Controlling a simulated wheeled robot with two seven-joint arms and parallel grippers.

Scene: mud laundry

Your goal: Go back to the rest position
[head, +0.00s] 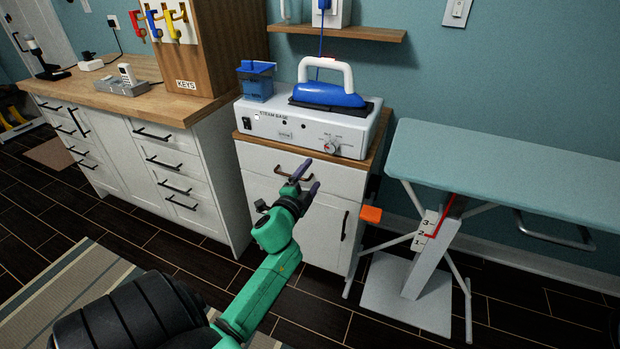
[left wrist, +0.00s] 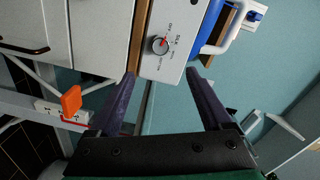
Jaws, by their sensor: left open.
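My left gripper (head: 307,178) is open and empty, raised in front of the small white cabinet (head: 336,218) in the head view. Its green arm comes up from the bottom of the picture. In the left wrist view the two dark fingers of my left gripper (left wrist: 166,92) stand wide apart, with nothing between them. The steam base (head: 310,124) with its dial lies beyond the fingers, and it also shows in the left wrist view (left wrist: 172,45). My right gripper is in neither view.
A blue iron (head: 328,95) sits on the steam base, beside a blue container (head: 256,82). An ironing board (head: 500,160) with an orange lever (head: 371,214) stands at right. A long drawer counter (head: 120,88) with a key rack stands at left.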

